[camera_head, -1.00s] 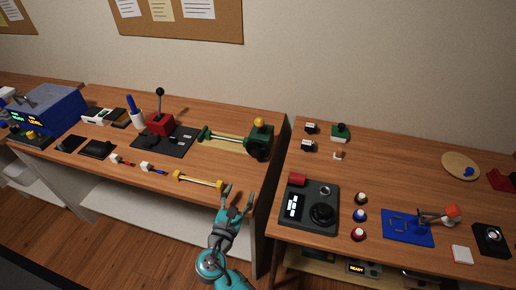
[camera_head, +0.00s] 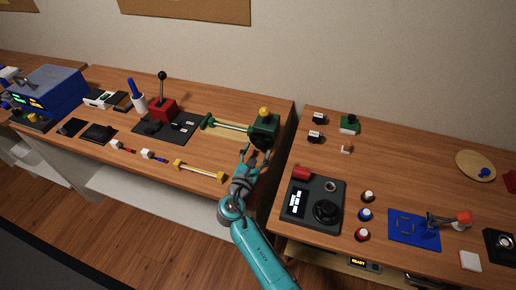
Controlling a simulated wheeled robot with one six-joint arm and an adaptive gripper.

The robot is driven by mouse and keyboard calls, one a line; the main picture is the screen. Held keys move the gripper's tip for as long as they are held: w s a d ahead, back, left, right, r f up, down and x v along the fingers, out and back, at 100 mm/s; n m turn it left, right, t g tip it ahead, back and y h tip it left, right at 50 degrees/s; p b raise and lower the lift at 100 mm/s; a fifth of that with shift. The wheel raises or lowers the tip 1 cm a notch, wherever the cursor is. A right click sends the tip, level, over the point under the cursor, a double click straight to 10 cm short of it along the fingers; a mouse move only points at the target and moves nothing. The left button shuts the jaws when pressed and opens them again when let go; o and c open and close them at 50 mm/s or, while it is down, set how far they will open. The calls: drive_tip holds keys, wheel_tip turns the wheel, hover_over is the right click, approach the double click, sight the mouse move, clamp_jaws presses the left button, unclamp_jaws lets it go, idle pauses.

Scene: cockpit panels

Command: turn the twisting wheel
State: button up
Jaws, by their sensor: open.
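A green box-shaped device (camera_head: 268,122) with a yellow knob on top stands at the right end of the left table. A dark round wheel (camera_head: 261,138) is on its front; it looks like the twisting wheel. The fingers and the wheel's lower edge overlap in the picture.
A yellow-ended bar (camera_head: 200,171) lies left of my gripper. A red-based lever (camera_head: 163,108) stands farther left. A gap separates the left table from the right table, where a black panel with a round knob (camera_head: 327,212) sits.

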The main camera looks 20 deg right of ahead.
drive_tip(key=shift+x, duration=0.9)
drive_tip(key=c, duration=1.1)
drive_tip(key=shift+c, duration=0.2)
drive_tip(key=shift+m, duration=0.3)
